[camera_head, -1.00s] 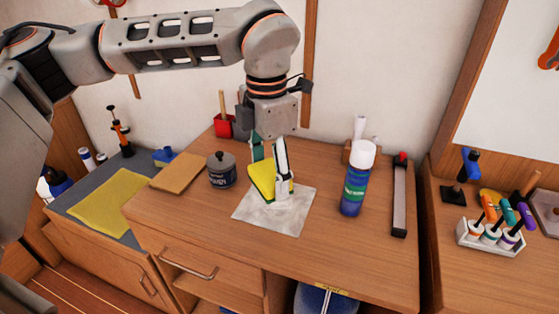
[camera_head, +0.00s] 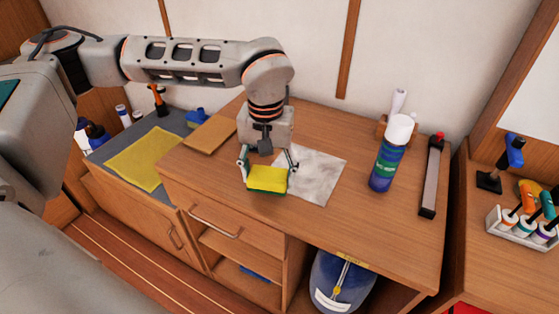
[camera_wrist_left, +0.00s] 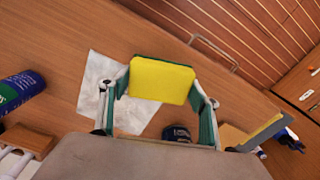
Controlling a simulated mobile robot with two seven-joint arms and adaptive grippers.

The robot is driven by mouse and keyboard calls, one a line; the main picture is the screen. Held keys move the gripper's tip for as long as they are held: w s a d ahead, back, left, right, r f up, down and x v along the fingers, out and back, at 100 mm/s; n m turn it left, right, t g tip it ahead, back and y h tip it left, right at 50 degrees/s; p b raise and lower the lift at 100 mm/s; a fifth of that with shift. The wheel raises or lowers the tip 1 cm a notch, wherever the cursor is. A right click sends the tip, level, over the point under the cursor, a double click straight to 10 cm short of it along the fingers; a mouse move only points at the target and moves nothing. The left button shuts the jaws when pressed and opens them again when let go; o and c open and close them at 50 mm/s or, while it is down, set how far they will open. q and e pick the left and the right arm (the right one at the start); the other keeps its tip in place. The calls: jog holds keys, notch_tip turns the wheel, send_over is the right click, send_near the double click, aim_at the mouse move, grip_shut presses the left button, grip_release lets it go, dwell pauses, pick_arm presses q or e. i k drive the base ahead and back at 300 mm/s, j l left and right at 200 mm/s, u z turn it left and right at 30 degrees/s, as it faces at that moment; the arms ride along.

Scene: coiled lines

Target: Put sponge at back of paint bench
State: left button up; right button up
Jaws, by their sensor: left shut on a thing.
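The sponge (camera_head: 267,179) is yellow with a green scouring side. My left gripper (camera_head: 267,174) is shut on it, with a finger at each end, and holds it over the front part of the wooden paint bench (camera_head: 225,206). The wrist view also shows the sponge (camera_wrist_left: 161,81) between the fingers of my left gripper (camera_wrist_left: 160,92). Whether the sponge touches the bench top is hard to tell. My right gripper is not in view.
A grey-white sheet (camera_head: 318,175) lies on the bench behind and right of the sponge. A brown board (camera_head: 211,134) lies back left. A dark tin (camera_wrist_left: 176,133) shows in the wrist view.

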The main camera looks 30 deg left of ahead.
aim_at(345, 125)
jog(key=j+z, duration=0.95)
jog(key=z, duration=0.15)
jog(key=k, duration=0.05)
